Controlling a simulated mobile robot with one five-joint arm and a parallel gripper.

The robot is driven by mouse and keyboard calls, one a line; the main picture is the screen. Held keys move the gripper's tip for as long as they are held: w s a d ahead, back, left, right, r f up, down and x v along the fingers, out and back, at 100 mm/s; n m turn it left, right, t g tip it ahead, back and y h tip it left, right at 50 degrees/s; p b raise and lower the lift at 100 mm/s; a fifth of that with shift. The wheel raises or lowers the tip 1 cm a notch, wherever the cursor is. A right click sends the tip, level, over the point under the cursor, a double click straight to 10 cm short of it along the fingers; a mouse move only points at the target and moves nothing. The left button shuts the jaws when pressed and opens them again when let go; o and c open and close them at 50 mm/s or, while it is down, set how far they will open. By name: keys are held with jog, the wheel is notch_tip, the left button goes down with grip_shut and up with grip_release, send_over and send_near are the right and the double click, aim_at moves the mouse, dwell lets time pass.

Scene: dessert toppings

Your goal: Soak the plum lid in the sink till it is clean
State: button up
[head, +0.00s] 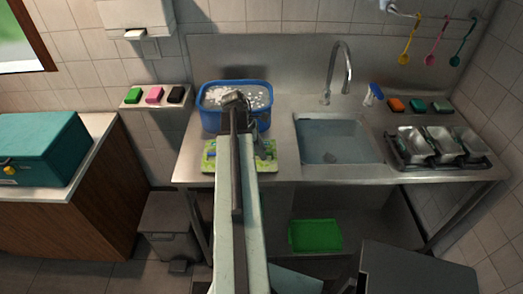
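The steel sink (299,139) holds bluish water. A small dark shape (331,157) shows in the water at the near side; I cannot tell whether it is a drain or something lying there. I cannot make out a plum lid anywhere in the head view. My arm reaches up the middle of the view to the blue tub.
A blue tub (262,118) with white foam or bits stands behind the mat (209,160). A tap (347,68) rises behind the sink. Right of it are a blue spray bottle (373,94), sponges (418,104) and a rack with metal containers (441,143). A green crate (315,236) sits below.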

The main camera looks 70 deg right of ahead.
jog(key=p+v, duration=0.4)
jog(key=v, duration=0.1)
jog(key=p+v, duration=0.3)
jog(key=shift+s+a, duration=0.15)
jog(key=shift+a, duration=0.1)
